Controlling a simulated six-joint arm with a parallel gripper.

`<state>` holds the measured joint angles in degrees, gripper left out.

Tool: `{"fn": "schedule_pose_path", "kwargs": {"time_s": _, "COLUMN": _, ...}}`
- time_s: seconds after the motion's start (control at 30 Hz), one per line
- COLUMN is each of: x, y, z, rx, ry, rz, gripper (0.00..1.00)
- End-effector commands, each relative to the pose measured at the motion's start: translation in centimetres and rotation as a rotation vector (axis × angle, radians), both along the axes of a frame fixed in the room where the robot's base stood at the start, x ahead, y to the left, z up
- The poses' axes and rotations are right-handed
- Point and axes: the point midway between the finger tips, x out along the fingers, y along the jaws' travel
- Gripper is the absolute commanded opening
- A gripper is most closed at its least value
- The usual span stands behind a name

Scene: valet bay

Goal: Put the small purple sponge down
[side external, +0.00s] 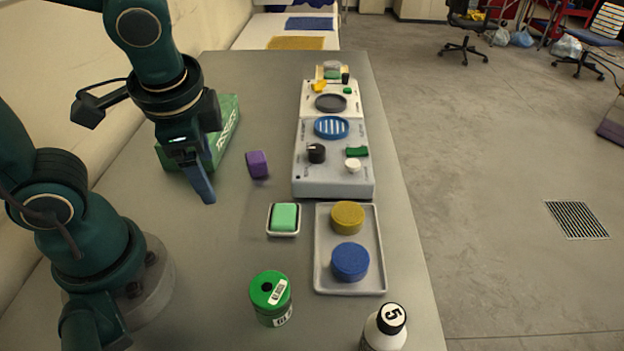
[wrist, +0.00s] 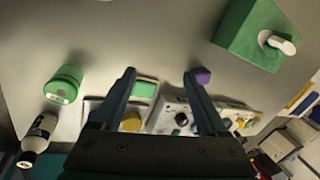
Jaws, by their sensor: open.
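The small purple sponge (side external: 257,164) appears to rest on the grey table, left of the grey control panel, with a shadow at its foot. My gripper (side external: 207,197) is left of the sponge and apart from it in the side view, with its fingers pointing down. In the wrist view, my gripper (wrist: 160,73) has its two fingers spread wide with nothing held between them. There the purple sponge (wrist: 202,76) shows just beyond the right fingertip, outside the gap.
The control panel (side external: 333,178) stands right of the sponge. A green box (side external: 222,137) stands behind my gripper. A green sponge (side external: 285,216) lies in a small dish. A tray (side external: 335,285) holds yellow and blue round pads. A green-lidded jar (side external: 270,297) and bottle (side external: 385,328) stand in front.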

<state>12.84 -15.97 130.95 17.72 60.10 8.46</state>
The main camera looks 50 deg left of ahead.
Motion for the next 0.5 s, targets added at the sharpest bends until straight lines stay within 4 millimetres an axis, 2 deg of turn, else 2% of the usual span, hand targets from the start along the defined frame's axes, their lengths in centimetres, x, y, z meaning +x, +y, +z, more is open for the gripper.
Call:
{"fn": "schedule_pose_path", "kwargs": {"time_s": 0.2, "x": -0.5, "y": -1.4, "z": 2.2, "rx": -0.262, "ry": -0.253, "rz": 0.297, "gripper": 0.76}}
{"fn": "schedule_pose_path", "kwargs": {"time_s": 0.5, "x": -0.4, "y": -2.2, "z": 3.4, "rx": -0.395, "ry": -0.383, "rz": 0.435, "gripper": 0.76}}
